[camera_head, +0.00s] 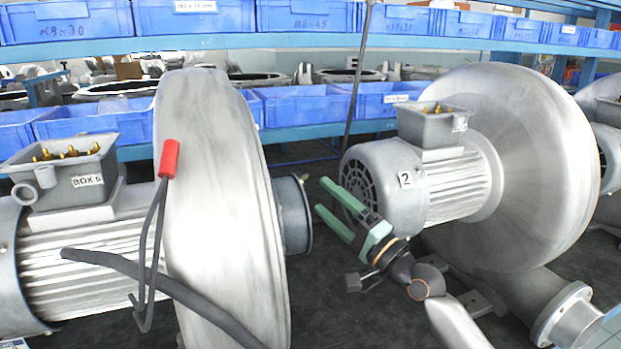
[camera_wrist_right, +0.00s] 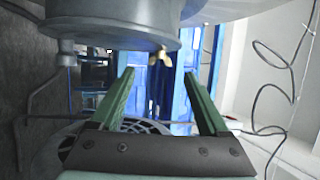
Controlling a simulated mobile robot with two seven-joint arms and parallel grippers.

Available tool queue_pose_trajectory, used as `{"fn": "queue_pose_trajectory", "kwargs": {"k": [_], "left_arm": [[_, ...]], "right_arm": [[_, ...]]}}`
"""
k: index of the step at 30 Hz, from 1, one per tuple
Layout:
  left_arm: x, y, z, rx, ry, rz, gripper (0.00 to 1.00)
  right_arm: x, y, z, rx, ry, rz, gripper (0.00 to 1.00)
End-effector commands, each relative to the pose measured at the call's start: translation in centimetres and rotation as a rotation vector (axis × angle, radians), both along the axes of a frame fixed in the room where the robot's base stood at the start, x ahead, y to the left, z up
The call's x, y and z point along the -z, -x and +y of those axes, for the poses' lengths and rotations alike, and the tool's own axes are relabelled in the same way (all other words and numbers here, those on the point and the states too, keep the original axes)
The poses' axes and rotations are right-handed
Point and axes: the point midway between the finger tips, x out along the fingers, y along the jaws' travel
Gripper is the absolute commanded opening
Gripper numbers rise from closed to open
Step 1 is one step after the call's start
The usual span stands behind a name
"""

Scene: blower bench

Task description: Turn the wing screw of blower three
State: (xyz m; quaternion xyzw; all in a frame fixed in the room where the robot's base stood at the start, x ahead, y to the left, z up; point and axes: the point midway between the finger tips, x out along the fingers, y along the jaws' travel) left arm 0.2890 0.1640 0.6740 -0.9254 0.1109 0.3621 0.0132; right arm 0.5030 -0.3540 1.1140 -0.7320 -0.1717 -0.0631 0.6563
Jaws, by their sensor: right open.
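My right gripper (camera_head: 323,197) has two green fingers, spread apart and empty. In the head view it points up and left towards the round grey port (camera_head: 294,215) of the left blower (camera_head: 215,200). In the right wrist view, the fingers (camera_wrist_right: 160,75) frame a small brass wing screw (camera_wrist_right: 161,56) at the edge of a round grey metal part (camera_wrist_right: 110,28). The screw appears beyond the fingertips, untouched. The right blower (camera_head: 510,160) carries a label "2" on its motor. I see no label "3" on any blower. My left gripper is not in view.
The left blower's terminal box (camera_head: 70,175) reads "BOX 5". A bent dark rod with a red handle (camera_head: 169,159) and a dark bar cross in front of that blower. Shelves with blue bins (camera_head: 310,20) stand behind. Dark floor (camera_head: 330,300) shows between the blowers.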

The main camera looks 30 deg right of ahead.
Motion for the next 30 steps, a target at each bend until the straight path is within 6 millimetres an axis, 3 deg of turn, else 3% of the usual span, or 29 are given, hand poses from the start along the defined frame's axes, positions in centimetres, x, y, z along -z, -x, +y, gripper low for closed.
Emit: {"fn": "queue_pose_trajectory", "kwargs": {"k": [9,23,30], "left_arm": [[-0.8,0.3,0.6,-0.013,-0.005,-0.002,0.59],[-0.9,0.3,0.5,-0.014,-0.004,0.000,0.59],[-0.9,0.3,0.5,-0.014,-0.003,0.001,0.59]], "right_arm": [[-1.4,-3.9,0.7,0.001,0.000,0.000,0.79],[-1.6,-4.9,0.9,0.000,0.001,0.001,0.79],[-1.6,-4.9,0.9,0.000,0.001,0.001,0.53]]}}
